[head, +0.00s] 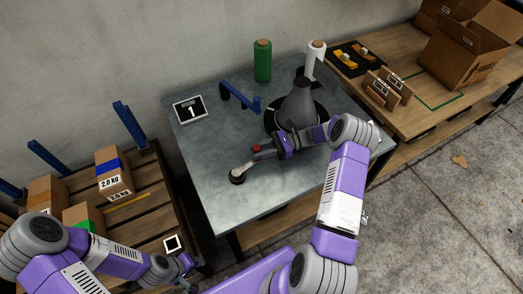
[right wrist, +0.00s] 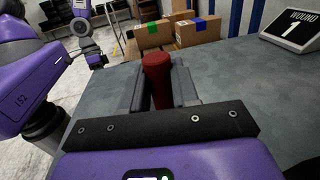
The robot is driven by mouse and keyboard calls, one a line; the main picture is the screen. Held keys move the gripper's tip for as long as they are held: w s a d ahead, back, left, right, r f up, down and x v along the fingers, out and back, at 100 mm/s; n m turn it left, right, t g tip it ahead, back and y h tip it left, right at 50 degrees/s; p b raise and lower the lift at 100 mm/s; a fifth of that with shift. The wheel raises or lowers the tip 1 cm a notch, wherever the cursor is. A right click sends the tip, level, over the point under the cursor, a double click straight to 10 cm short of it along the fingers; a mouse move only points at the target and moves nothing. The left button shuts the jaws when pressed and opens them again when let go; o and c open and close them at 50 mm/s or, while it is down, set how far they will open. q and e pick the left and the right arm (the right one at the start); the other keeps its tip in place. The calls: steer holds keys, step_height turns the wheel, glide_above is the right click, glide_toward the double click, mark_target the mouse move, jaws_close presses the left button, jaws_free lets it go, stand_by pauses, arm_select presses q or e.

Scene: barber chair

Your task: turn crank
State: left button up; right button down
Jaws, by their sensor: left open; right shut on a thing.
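The crank (head: 243,170) is on the grey metal table, with a dark round hub, a pale arm and a red knob (head: 256,149) at the arm's far end. My right gripper (head: 262,150) is shut on the red knob. In the right wrist view the red knob (right wrist: 157,78) stands between the two grey fingers. A grey cone-shaped part (head: 298,103) sits on a black round base behind the right gripper. My left gripper (head: 188,270) is open and empty, low at the left beside the pallet; it also shows in the right wrist view (right wrist: 97,60).
The grey table (head: 205,150) also bears a sign reading "WOUND 1" (head: 190,109), a blue bracket (head: 240,97), a green roll (head: 262,60) and a white roll (head: 315,60). A pallet with boxes (head: 115,174) stands at the left. A wooden bench (head: 430,100) with cardboard boxes is at the right.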

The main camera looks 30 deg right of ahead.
steer(key=shift+a+f, duration=0.1)
steer(key=shift+a, duration=0.55)
steer(key=c, duration=1.2)
jaws_free()
steer(key=o, duration=0.3)
steer(key=shift+a, duration=0.2)
steer(key=shift+d+r, duration=0.2)
steer(key=shift+d, duration=0.15)
step_height(320, 180, up, 9)
steer(key=p, duration=0.3)
steer(key=shift+r, duration=0.4)
arm_select(q)
step_height(320, 180, up, 3)
steer(key=shift+a+f, duration=0.1)
steer(key=shift+a, duration=0.05)
arm_select(e)
steer(key=shift+c, duration=0.4)
